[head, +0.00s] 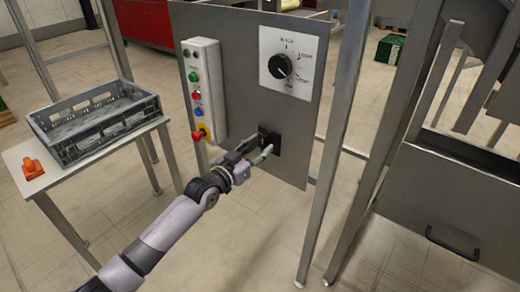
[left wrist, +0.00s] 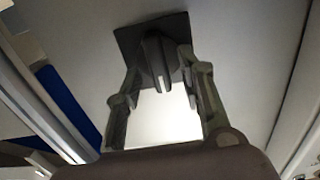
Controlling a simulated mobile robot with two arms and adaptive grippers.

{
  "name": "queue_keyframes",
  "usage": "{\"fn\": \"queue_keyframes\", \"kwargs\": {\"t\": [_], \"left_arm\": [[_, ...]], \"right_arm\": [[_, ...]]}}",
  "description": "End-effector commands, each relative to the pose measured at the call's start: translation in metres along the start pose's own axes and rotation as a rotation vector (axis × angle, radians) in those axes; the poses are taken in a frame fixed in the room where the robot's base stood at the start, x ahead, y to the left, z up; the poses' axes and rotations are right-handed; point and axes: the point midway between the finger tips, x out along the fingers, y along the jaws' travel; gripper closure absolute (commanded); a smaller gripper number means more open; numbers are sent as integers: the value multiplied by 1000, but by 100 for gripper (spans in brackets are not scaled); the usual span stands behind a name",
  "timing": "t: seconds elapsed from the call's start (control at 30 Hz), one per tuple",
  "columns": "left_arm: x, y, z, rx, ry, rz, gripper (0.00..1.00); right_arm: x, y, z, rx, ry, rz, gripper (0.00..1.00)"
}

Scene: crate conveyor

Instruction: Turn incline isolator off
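A black rotary switch (head: 270,136) is low on the grey panel (head: 235,65); I take it to be the isolator, though no label is readable. In the left wrist view its dark handle (left wrist: 157,62) stands out from a square black plate and looks roughly upright. My left gripper (head: 259,148) is at the switch, with its fingers apart and pointing at the panel. In the left wrist view the fingers (left wrist: 160,65) are on either side of the handle. The right fingertip is close to it; contact cannot be told. My right gripper is not in view.
A large black dial (head: 281,66) on a white plate is above the switch. A pale button box (head: 203,88) with a red emergency stop (head: 199,135) is to the left. A grey crate (head: 95,120) and an orange item (head: 33,168) are on a side table. Metal posts stand right of the panel.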

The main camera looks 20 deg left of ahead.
Motion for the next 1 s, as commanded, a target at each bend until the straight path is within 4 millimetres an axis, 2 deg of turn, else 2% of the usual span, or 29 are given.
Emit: {"fn": "queue_keyframes", "kwargs": {"t": [0.1,0.37,0.9,1.0], "left_arm": [[6,1,0,0,0,1,64],[6,1,0,0,-1,1,64],[6,0,0,0,0,1,100],[6,0,0,0,0,1,100]], "right_arm": [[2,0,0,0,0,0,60],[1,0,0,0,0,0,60],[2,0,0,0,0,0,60],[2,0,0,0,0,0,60]]}}
